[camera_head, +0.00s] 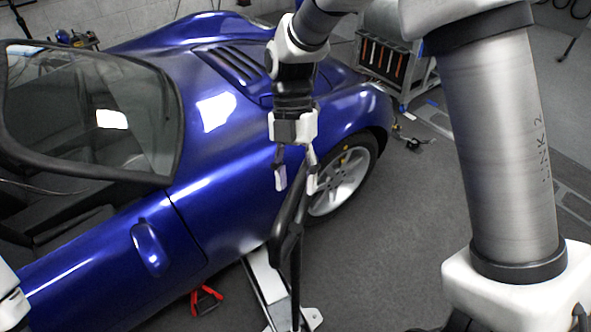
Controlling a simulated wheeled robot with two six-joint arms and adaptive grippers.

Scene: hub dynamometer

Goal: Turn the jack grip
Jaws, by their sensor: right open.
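The jack (267,285) is a light grey low frame on the floor beside the blue car. Its black handle stands up from it, and the thicker black jack grip (284,228) is at the upper part. My right gripper (296,180) points down from above with its two fingers apart. The grip's upper end is close to the right-hand finger. I cannot tell whether they touch or whether the grip lies between the fingers. My left gripper is not in view.
The blue car (95,245) fills the left and middle, with its rear wheel (343,182) just right of my gripper. A red-and-black object (206,300) lies on the floor left of the jack. A tool cart (385,60) stands behind. The grey floor right of the jack is clear.

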